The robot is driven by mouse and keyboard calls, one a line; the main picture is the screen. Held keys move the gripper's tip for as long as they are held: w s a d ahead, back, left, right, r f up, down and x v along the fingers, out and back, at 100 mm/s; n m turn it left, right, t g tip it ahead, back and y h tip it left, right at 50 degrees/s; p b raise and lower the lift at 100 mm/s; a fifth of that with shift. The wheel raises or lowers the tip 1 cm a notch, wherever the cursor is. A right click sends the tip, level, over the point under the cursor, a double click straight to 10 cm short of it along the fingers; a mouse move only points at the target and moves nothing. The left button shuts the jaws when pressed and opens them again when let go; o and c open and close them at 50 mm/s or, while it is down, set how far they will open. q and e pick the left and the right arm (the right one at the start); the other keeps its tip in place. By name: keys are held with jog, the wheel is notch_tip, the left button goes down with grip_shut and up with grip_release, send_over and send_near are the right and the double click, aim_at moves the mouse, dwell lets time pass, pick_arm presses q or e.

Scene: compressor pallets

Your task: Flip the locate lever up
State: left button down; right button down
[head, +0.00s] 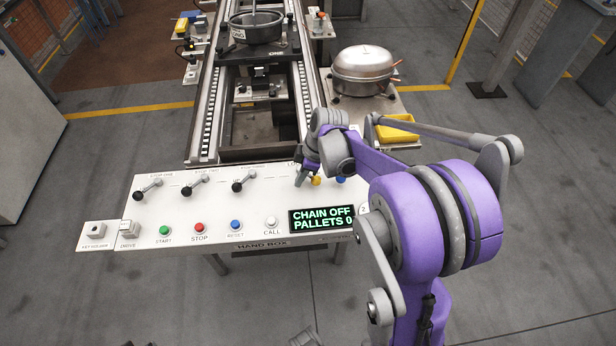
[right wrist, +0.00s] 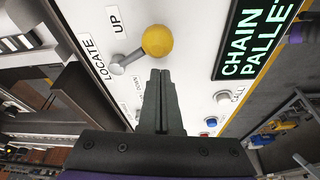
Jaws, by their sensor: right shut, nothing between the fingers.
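The locate lever (right wrist: 130,58) has a grey arm and a yellow ball knob (right wrist: 158,40). It stands on the white panel beside the labels LOCATE and UP (right wrist: 118,20). A smaller label, partly covered, lies on the opposite side of the pivot. In the head view the yellow knob (head: 316,181) shows at the panel's far right, with the lever's arm mostly hidden by my right gripper (head: 300,181). In the right wrist view my right gripper (right wrist: 160,74) is shut and empty, its tips just below the knob; I cannot tell whether they touch.
The panel (head: 200,210) carries three black-knobbed levers (head: 193,184), several buttons and a display (head: 321,218) reading CHAIN OFF, PALLETS 0. Behind it runs the conveyor (head: 205,100). A silver compressor shell (head: 362,72) and a yellow tray (head: 396,130) stand at the right.

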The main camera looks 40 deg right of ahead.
jog(key=w+v, duration=0.2)
jog(key=v, duration=0.7)
jog(key=shift+s+a+r+p, duration=0.3)
jog(key=shift+s+r+p, duration=0.05)
jog(key=shift+s+p, duration=0.15)
